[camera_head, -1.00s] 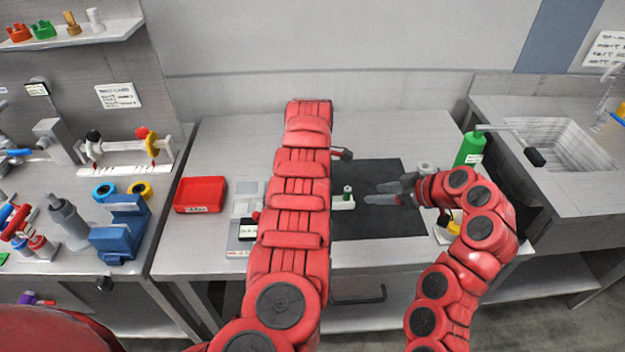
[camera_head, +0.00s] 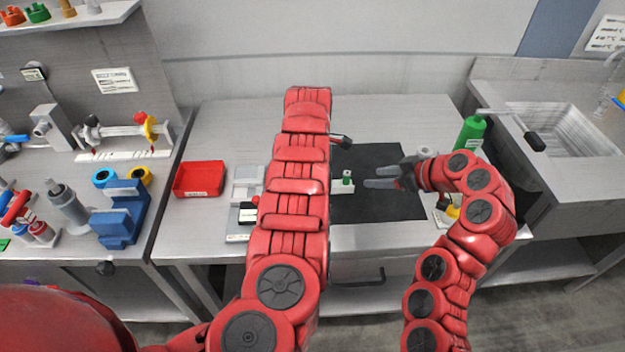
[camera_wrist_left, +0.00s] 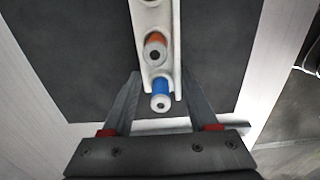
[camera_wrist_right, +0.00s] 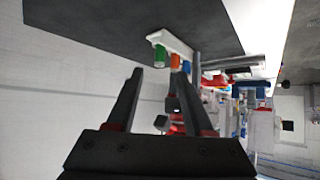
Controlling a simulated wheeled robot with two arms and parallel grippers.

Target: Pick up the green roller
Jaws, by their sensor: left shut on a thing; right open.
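The green roller (camera_head: 347,177) stands at the right end of a white holder (camera_head: 344,187) on the dark mat. In the right wrist view the green roller (camera_wrist_right: 161,57) sits in the holder beside an orange roller (camera_wrist_right: 176,62). My right gripper (camera_head: 370,178) is open and empty, just right of the green roller, its fingers pointing towards it. My left gripper (camera_wrist_left: 160,82) is shut on the white holder (camera_wrist_left: 153,20), with a finger on each side near the blue roller (camera_wrist_left: 161,93). In the head view my left arm hides most of the holder.
A dark mat (camera_head: 385,205) lies on the steel table. A green bottle (camera_head: 471,132) stands behind my right wrist, near the sink (camera_head: 560,130). A red tray (camera_head: 199,179) lies at the left. The back of the table is clear.

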